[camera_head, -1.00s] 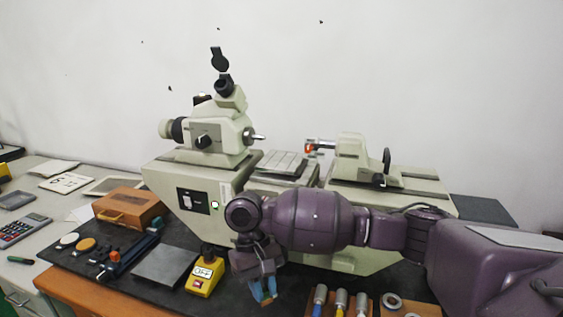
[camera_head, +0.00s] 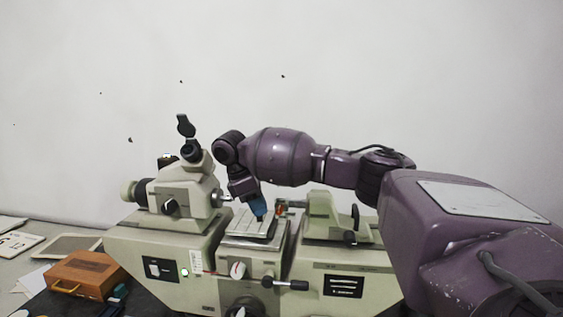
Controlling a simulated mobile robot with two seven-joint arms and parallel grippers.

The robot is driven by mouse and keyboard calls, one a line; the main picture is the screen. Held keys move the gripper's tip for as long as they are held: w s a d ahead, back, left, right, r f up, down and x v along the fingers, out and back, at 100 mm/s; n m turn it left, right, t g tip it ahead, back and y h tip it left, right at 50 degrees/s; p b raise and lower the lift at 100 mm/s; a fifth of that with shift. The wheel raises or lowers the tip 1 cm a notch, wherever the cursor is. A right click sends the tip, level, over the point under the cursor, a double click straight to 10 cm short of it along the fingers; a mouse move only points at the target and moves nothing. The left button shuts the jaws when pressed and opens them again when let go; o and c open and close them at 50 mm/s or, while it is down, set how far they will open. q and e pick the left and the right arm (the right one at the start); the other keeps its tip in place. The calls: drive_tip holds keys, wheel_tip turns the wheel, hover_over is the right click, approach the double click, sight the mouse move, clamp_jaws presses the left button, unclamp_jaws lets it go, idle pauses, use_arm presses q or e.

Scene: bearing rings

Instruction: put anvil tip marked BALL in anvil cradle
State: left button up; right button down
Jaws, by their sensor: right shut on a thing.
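My right gripper (camera_head: 257,208) comes in from the right on a purple arm and hangs above the machine's flat middle stage (camera_head: 245,226). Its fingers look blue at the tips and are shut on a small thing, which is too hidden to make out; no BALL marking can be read. The tailstock (camera_head: 322,215) stands right of the gripper, with a small orange-red part (camera_head: 281,208) at its left end. I cannot make out which part is the anvil cradle. My left gripper is not in view.
The measuring head with eyepiece (camera_head: 185,185) stands left of the stage, with a spindle pointing right toward it. A black-handled lever (camera_head: 290,285) and a dial (camera_head: 238,269) are on the machine's front. A wooden box (camera_head: 88,274) stands at lower left.

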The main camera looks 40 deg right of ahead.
sight(282, 200)
drive_tip(key=d+r+n+t, duration=0.1)
drive_tip(key=d+r+n, duration=0.1)
drive_tip(key=d+n, duration=0.1)
drive_tip(key=w+d+r+n+t, duration=0.1)
drive_tip(key=d+r+n+t, duration=0.1)
drive_tip(key=n, duration=0.3)
drive_tip(key=d+r+n+t+p, duration=0.1)
drive_tip(key=d+r+n+t, duration=0.1)
drive_tip(key=n, duration=0.3)
drive_tip(key=shift+w+d+r, duration=0.25)
drive_tip(key=shift+d+r, duration=0.2)
drive_tip(key=shift+d, duration=0.35)
drive_tip(key=shift+d+f+n+t, duration=0.2)
drive_tip(key=shift+f+n, duration=0.3)
drive_tip(key=shift+f, duration=0.95)
drive_tip(key=shift+d+f+n+t, duration=0.1)
drive_tip(key=shift+d+f+n, duration=0.3)
drive_tip(key=shift+f, duration=1)
drive_tip(key=shift+w+a+f, duration=0.1)
drive_tip(key=shift+f, duration=0.15)
drive_tip(key=c, duration=1)
unclamp_jaws()
drive_tip(key=shift+r, duration=4.3)
